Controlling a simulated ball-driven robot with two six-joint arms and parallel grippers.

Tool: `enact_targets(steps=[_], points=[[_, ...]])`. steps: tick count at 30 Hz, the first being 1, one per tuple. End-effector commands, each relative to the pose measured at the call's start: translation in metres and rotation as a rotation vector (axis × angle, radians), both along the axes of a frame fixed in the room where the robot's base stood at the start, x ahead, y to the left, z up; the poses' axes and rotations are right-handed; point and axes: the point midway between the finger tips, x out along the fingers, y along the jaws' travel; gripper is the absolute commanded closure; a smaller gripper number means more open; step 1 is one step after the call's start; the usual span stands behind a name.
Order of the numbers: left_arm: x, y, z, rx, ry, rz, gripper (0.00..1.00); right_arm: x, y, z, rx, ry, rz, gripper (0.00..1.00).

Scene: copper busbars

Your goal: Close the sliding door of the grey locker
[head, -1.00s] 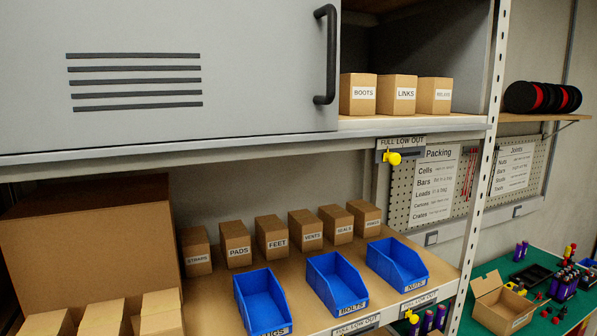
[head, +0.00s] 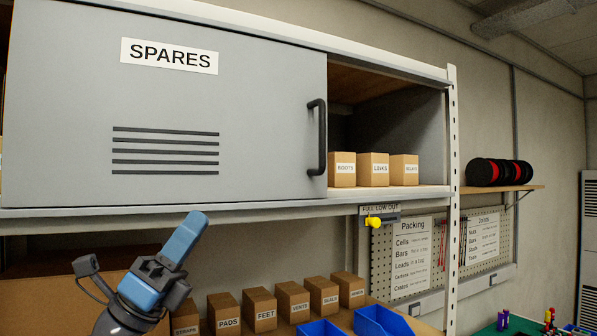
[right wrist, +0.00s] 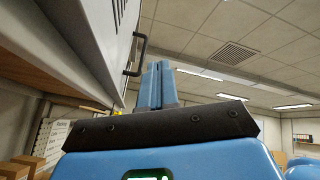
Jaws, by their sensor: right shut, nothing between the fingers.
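The grey sliding door (head: 70,110) of the locker carries a SPARES label and dark vent slots. It stands at the left, with the compartment (head: 418,125) open to its right. Its black upright bar handle (head: 320,137) is near the door's right edge. My right gripper (head: 192,226) is in front of and below the door, left of the handle, shut and empty, its blue fingers pointing up. In the right wrist view the fingers (right wrist: 157,82) point up, with the handle (right wrist: 138,52) beyond them to the left. My left gripper is out of view.
Small labelled boxes (head: 373,170) stand inside the open compartment. Below are more boxes (head: 259,309) and blue bins (head: 383,321) on a shelf. A white perforated post (head: 452,200) borders the locker's right side. The space before the handle looks clear.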

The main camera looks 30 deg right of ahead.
Motion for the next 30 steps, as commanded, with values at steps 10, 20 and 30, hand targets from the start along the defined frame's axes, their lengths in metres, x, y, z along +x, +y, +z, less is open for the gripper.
enact_targets(steps=[10,20,30], points=[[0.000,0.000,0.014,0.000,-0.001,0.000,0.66,-0.011,-0.039,0.091,0.533,-0.237,0.250,1.00],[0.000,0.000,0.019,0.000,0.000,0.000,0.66,-0.015,-0.049,0.120,0.912,-0.317,0.390,1.00],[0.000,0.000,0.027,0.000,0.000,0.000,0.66,-0.011,-0.070,0.123,0.963,-0.327,0.402,1.00]])
